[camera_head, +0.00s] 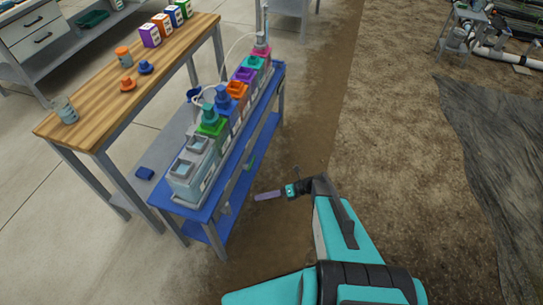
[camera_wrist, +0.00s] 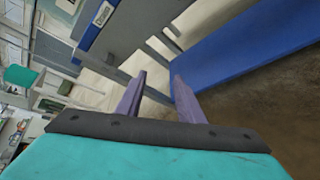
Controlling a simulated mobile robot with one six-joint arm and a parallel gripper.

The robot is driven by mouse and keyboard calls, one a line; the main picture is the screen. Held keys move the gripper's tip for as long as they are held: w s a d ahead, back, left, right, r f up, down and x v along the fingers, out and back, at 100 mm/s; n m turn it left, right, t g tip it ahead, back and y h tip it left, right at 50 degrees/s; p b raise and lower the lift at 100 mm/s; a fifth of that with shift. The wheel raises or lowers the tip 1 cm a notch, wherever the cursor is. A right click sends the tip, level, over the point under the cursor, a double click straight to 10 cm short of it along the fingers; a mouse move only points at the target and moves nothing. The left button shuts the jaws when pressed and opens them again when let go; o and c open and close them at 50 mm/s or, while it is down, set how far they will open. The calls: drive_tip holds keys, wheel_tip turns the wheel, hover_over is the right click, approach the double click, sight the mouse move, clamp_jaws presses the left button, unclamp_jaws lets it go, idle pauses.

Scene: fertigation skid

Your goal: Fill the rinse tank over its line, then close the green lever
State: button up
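My gripper (camera_head: 256,197) is in front of the blue skid, its purple fingers pointing left toward it. In the wrist view the two fingers (camera_wrist: 158,80) stand apart with nothing between them. A row of tanks stands on the skid; the near end has light-grey tanks with open square tops (camera_head: 190,160). I cannot tell which one is the rinse tank, and no fill line or water level can be made out. A small green piece (camera_head: 251,163) shows low on the skid's front, apart from my gripper; I cannot tell whether it is the green lever.
Tanks with green, blue, orange, purple and pink tops (camera_head: 238,88) continue along the blue skid (camera_head: 215,213). A wooden bench (camera_head: 100,100) with jars and coloured boxes stands behind. Bare soil (camera_head: 400,140) lies open to the right.

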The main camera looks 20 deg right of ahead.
drive_tip(key=s+a+f+n+g+h, duration=0.2)
drive_tip(key=s+a+n+g+h, duration=0.15)
drive_tip(key=s+n, duration=0.5)
drive_tip(key=s+a+f+n+g+h, duration=0.15)
drive_tip(key=s+n+g, duration=0.25)
drive_tip(key=s+n, duration=0.4)
drive_tip(key=s+d+r+n+g+h, duration=0.1)
drive_tip(key=s+d+r+n+h, duration=0.1)
drive_tip(key=s+d+n+h, duration=0.4)
drive_tip(key=shift+s+d+r+n+h, duration=0.2)
drive_tip(key=shift+s+n+h, duration=1.1)
drive_tip(key=shift+s+n, duration=2.55)
drive_tip(key=shift+w+a+n, duration=0.1)
drive_tip(key=shift+w+n, duration=0.8)
drive_tip(key=shift+w, duration=0.05)
drive_tip(key=shift+c, duration=0.4)
